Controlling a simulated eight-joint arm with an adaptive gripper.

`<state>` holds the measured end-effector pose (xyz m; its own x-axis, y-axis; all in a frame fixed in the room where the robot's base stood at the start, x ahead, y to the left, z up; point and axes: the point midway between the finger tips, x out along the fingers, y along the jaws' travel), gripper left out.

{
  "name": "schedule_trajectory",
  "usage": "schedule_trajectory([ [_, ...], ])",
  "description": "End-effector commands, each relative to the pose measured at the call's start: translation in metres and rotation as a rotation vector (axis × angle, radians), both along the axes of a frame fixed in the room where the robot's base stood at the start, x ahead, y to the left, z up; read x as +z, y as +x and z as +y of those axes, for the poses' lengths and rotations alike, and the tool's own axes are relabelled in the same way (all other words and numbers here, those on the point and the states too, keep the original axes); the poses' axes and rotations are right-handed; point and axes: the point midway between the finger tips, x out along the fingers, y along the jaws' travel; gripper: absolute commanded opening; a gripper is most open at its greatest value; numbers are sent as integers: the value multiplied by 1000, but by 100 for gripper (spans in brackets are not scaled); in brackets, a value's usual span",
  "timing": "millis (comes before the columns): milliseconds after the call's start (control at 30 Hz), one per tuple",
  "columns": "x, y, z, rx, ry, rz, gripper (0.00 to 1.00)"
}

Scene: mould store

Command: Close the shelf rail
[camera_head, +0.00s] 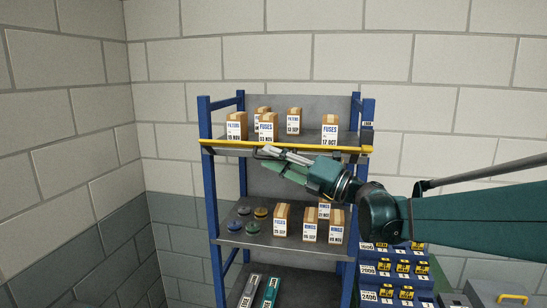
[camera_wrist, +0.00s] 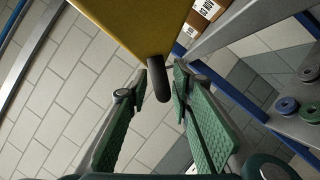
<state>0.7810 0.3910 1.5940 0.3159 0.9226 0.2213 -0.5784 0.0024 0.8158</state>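The shelf rail (camera_head: 225,146) is a yellow bar across the front of the upper shelf of a blue-posted rack (camera_head: 211,200). In the wrist view the rail (camera_wrist: 130,22) is large at the top, with a dark rounded handle (camera_wrist: 158,80) at its lower end. My gripper (camera_head: 268,152) is just below the rail in the head view, left of its middle. In the wrist view my gripper's green fingers (camera_wrist: 158,84) are apart, one on each side of the handle. I cannot tell whether either touches it, or whether the rail is latched.
Labelled boxes (camera_head: 266,127) stand behind the rail on the upper shelf. The shelf below holds more boxes (camera_head: 281,220) and several round discs (camera_head: 261,213). Blue bins (camera_head: 398,293) stand right of the rack, under my arm. The wall left of the rack is clear.

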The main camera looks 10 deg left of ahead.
Motion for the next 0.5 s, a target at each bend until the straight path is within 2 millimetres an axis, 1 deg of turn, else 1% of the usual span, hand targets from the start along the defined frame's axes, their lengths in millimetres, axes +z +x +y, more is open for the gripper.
schedule_trajectory([
  [133, 0, 0, 0, 0, 0, 0, 23],
  [167, 0, 0, 0, 0, 0, 0, 22],
  [300, 0, 0, 0, 0, 0, 0, 3],
  [333, 0, 0, 0, 0, 0, 0, 0],
  [500, 0, 0, 0, 1, 1, 0, 0],
])
